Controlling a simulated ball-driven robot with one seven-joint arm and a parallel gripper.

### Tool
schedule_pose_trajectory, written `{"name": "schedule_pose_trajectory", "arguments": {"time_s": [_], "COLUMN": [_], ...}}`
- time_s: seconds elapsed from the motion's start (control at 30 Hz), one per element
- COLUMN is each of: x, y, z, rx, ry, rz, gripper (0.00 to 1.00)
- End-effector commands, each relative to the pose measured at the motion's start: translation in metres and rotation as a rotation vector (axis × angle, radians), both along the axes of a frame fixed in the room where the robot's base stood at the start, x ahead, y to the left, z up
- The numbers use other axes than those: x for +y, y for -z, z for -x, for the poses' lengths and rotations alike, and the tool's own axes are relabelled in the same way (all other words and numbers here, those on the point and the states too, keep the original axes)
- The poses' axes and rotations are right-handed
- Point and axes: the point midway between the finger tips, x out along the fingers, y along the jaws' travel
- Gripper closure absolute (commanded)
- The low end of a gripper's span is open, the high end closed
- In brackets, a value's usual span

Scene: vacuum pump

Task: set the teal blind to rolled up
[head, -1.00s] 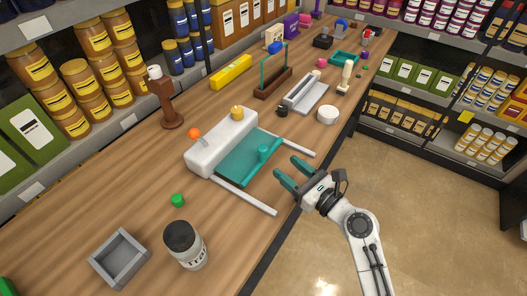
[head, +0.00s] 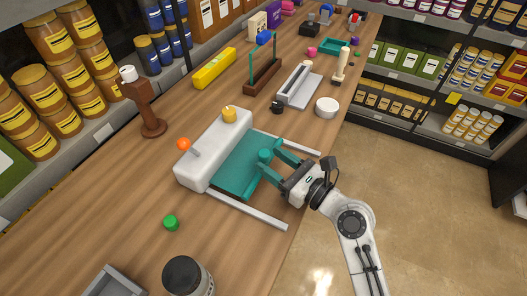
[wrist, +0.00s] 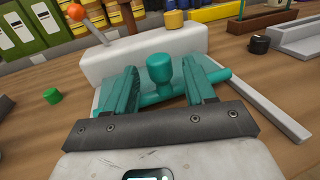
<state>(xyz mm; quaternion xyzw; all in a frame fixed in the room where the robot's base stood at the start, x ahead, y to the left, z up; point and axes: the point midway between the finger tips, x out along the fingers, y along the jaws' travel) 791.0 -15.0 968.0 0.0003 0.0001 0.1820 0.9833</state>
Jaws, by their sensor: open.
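The teal blind (head: 236,172) is a flat sheet pulled out from a white housing (head: 205,160) between two pale side rails (head: 250,211). A teal knob (head: 265,157) stands on the bar at its front edge; the wrist view shows the knob (wrist: 160,72) and bar (wrist: 219,76) clearly. My gripper (head: 268,163) has teal fingers and is open. Its fingers point at the knob, one on each side, with gaps visible in the wrist view (wrist: 161,84). An orange ball on a lever (head: 184,144) and a yellow knob (head: 229,114) are on the housing.
A green knob (head: 171,223), a dark-lidded jar (head: 187,277) and a grey box (head: 112,283) are nearer on the wooden table. A brown stand (head: 148,112) is behind the housing. A black knob (head: 277,107) and white bowl (head: 326,107) lie beyond.

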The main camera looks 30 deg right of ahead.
Motion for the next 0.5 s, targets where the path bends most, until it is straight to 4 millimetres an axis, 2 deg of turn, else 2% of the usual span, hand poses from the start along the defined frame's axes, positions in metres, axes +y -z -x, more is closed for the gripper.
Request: {"name": "schedule_pose_trajectory", "arguments": {"time_s": [0.2, 0.5], "x": [0.01, 0.013], "y": [-0.001, 0.0], "z": [-0.025, -0.032], "rx": [0.0, 0.0], "ry": [-0.002, 0.0], "rz": [0.0, 0.001], "gripper": [0.46, 0.46]}}
